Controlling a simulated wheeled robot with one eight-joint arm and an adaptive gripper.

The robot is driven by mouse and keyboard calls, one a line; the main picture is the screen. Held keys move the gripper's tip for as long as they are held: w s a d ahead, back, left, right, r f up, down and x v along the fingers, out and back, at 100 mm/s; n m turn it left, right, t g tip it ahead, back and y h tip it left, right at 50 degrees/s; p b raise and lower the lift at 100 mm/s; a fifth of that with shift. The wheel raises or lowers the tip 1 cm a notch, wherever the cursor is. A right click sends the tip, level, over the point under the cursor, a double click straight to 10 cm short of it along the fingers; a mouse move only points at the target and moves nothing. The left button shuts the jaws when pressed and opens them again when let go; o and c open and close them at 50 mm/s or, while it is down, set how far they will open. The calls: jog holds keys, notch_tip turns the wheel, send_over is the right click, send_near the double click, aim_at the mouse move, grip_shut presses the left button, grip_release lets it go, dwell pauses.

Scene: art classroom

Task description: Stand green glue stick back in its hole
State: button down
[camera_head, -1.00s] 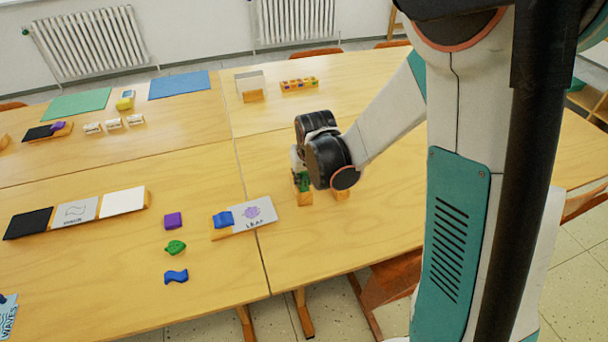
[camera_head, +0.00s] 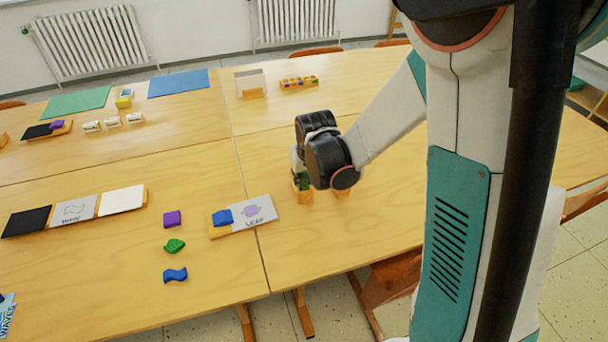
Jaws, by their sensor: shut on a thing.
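My gripper (camera_head: 299,172) points down over a small wooden block (camera_head: 304,197) on the right-hand table. It is shut on a green thing (camera_head: 304,182), which looks like the green glue stick. The stick is at the top of the block, mostly hidden by my gripper. I cannot tell whether its lower end is in a hole. Another part of the wooden block (camera_head: 342,194) shows just right of it, with the middle hidden behind my wrist.
A grey card with a wooden stand and blue piece (camera_head: 222,217) lies to the left. Loose purple (camera_head: 172,218), green (camera_head: 174,245) and blue (camera_head: 175,275) pieces lie further left. A wooden rack (camera_head: 299,83) stands behind. The table right of my gripper is clear.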

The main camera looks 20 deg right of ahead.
jog(key=shift+f, duration=0.3)
dwell(0.4)
jog(key=c, duration=1.3)
grip_release()
jog(key=shift+c, duration=0.2)
jog(key=shift+o, duration=1.2)
jog(key=shift+r, duration=0.1)
jog(key=shift+r+p, duration=2)
jog(key=shift+r, duration=0.95)
